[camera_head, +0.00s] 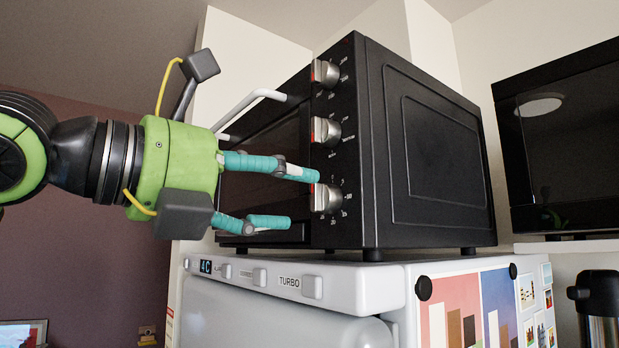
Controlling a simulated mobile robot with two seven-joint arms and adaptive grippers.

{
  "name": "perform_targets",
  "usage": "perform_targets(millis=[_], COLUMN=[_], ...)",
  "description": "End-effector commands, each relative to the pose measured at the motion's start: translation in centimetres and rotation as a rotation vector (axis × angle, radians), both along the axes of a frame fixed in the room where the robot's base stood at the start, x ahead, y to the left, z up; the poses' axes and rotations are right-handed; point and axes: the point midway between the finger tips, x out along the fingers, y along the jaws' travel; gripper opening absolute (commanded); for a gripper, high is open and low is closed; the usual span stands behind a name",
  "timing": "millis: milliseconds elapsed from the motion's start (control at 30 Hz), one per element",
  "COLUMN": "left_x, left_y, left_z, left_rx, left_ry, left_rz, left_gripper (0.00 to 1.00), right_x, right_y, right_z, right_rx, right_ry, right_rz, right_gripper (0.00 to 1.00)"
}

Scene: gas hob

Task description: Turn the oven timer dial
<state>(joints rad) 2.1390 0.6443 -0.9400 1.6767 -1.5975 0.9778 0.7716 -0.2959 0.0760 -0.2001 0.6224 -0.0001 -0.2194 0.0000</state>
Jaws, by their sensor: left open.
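A black toaster oven (420,170) stands on a white appliance. Its front panel carries three silver dials in a column: a top dial (325,73), a middle dial (326,131) and a bottom dial (326,198). The panel markings are too small to read, so I cannot tell which dial is the timer. My left gripper (304,198) is open, with teal fingers pointing right toward the bottom dial. The upper fingertip is close beside that dial; I cannot tell if it touches. The lower finger is below and left of it. My right gripper is not in view.
The oven's white door handle (255,101) sticks out above my gripper. The white appliance (375,285) below has a button panel close under the fingers. A black microwave-like box (566,140) and a dark flask (598,295) are at the right.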

Motion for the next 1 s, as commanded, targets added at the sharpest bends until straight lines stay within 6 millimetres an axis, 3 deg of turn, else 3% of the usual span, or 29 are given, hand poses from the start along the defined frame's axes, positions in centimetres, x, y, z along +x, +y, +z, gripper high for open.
perform_targets(millis=[33,167,567,600,700,733,1000], left_x=[0.6,1.6,2.3,2.3,2.3,2.3,2.3], left_y=[-0.8,-2.1,-2.9,-2.9,-2.9,-2.9,-2.9], left_z=[0.4,0.3,-0.1,-0.1,-0.1,-0.1,-0.1], left_rx=[0.003,0.004,0.000,0.000,0.001,0.001,0.005], left_ry=[0.003,0.004,0.002,0.002,0.002,0.002,-0.005], left_rz=[-0.003,-0.003,-0.002,-0.002,-0.002,-0.002,-0.003], left_gripper=[0.56,0.56,0.56,0.48,0.08,0.02,0.02], right_x=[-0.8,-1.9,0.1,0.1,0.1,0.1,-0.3], right_y=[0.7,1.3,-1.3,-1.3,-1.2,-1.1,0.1], right_z=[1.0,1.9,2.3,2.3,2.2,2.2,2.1], right_rx=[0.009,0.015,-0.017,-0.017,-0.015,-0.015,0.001], right_ry=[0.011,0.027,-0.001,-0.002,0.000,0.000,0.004], right_rz=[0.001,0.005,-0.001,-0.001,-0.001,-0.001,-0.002], right_gripper=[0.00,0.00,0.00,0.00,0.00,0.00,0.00])
